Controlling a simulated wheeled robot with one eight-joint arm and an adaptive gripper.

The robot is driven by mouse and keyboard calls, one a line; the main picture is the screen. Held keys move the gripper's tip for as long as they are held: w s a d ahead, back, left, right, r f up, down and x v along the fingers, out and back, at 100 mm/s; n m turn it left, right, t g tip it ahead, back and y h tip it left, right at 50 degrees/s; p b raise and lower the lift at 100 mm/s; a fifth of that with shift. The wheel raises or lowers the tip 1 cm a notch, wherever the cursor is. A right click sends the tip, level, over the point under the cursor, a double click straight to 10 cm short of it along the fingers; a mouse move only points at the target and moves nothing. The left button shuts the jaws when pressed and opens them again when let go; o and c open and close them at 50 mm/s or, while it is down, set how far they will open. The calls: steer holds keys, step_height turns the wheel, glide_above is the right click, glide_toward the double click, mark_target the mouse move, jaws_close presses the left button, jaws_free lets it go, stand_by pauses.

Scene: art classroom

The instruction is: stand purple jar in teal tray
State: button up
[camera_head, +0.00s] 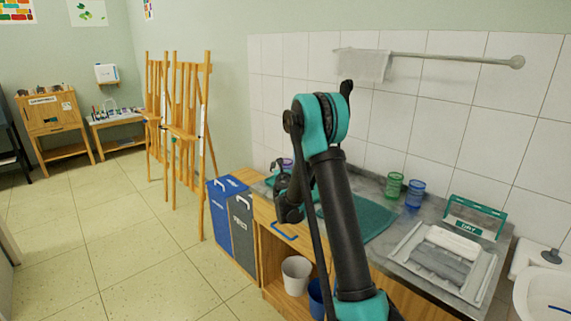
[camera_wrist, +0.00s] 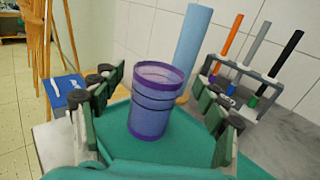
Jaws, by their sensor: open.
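The purple jar (camera_wrist: 151,112) is translucent with dark bands and an open top. In the wrist view it stands upright, with its base over the teal surface of what looks like the teal tray (camera_wrist: 185,148). My gripper (camera_wrist: 160,88) is open, with fingers to the left and right of the jar and a visible gap on the right. Whether the left fingers touch it I cannot tell. In the head view my gripper (camera_head: 283,190) is over the far left end of the counter. A bit of the purple jar (camera_head: 287,163) shows behind it; my arm hides much of the tray.
A blue roll (camera_wrist: 194,45) stands behind the jar, and a rack (camera_wrist: 240,80) with several markers is at the right. A green jar (camera_head: 395,185) and a blue jar (camera_head: 415,194) stand by the wall. A teal mat (camera_head: 375,220) lies mid-counter. A drying tray (camera_head: 400,250) is at the right.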

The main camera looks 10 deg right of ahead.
steer(key=s+a, duration=0.1)
steer(key=s, duration=0.8)
steer(key=s+d+m+g+h, duration=0.2)
steer(key=s+d+m+g, duration=0.3)
steer(key=s+m, duration=0.45)
steer(key=s+d+m+g+h, duration=0.1)
steer(key=s+d+m+g, duration=0.1)
steer(key=s+d+m, duration=0.8)
steer(key=s+a+f+m+g+y, duration=0.2)
steer(key=s+m, duration=0.3)
steer(key=s, duration=0.3)
steer(key=s+a+f+m+g+y, duration=0.2)
steer(key=s+a+f+m, duration=0.2)
steer(key=s, duration=0.4)
steer(key=s+a+f+m+g+y, duration=0.1)
steer(key=s+a+f+m+g, duration=0.1)
steer(key=s+m, duration=0.3)
steer(key=s+a+f, duration=0.1)
steer(key=s, duration=0.2)
steer(key=shift+s+f+m+g+y, duration=0.3)
steer(key=shift+f+m+y, duration=0.05)
steer(key=shift+f+y, duration=0.05)
